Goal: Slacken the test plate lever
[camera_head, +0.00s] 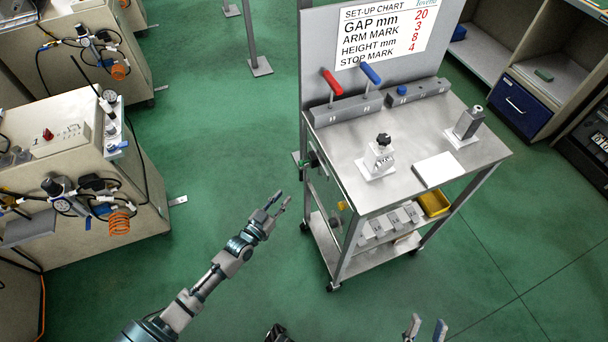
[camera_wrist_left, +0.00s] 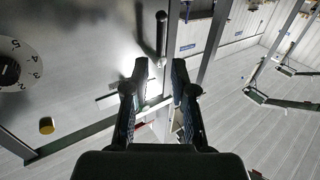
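A red-handled lever (camera_head: 331,82) and a blue-handled lever (camera_head: 370,74) stand up from grey blocks at the back of the trolley top. No label shows which is the test plate lever. The left wrist view shows an upright black handle (camera_wrist_left: 161,33) beyond my fingertips, beside a grey panel. My left gripper (camera_head: 278,203) is open and empty, to the left of the trolley and apart from it; its two spread fingers show in the left wrist view (camera_wrist_left: 159,72). My right gripper (camera_head: 426,326) is open at the bottom edge, in front of the trolley.
The trolley top (camera_head: 345,140) bears a black-knobbed block (camera_head: 380,155), a grey post (camera_head: 468,124) and a white plate (camera_head: 436,169). A set-up chart (camera_head: 385,32) stands behind. Green floor is clear around the trolley.

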